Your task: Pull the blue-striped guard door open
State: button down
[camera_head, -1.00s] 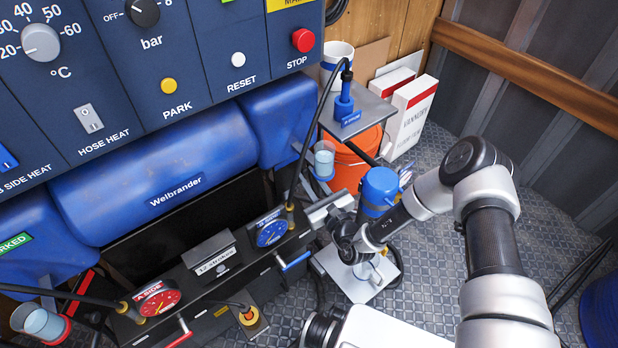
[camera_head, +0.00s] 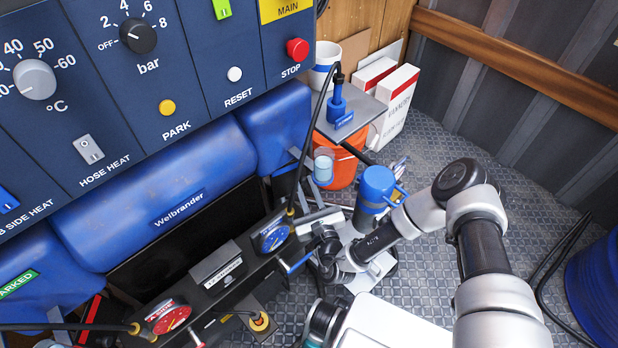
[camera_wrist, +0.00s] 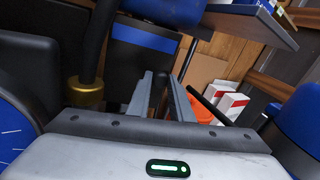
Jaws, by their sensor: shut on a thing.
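The guard door (camera_wrist: 143,38) is a dark panel with a broad blue stripe, seen upright beyond my fingers in the wrist view. In the head view I cannot pick out its stripe. My gripper (camera_wrist: 160,92) is shut on a dark, narrow piece between its two grey fingers, in front of the panel's right part. That piece looks like the door's handle, but the fingers hide most of it. In the head view my gripper sits just right of the blue gauge (camera_head: 273,235), its fingertips hard to make out.
A black hose with a brass fitting (camera_wrist: 86,92) stands close left of my fingers. A grey shelf (camera_head: 350,112) overhangs the far side. A blue pump (camera_head: 377,187) stands right of my gripper. Open checkered floor (camera_head: 440,140) lies farther right.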

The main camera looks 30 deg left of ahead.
jog(key=shift+d, duration=0.1)
jog(key=c, duration=1.6)
grip_release()
jog(key=shift+s, duration=0.1)
jog(key=p+v, duration=0.2)
jog(key=v, duration=1.5)
jog(key=shift+s+d+r, duration=0.1)
jog(key=shift+s+d, duration=0.05)
jog(key=shift+c, duration=0.3)
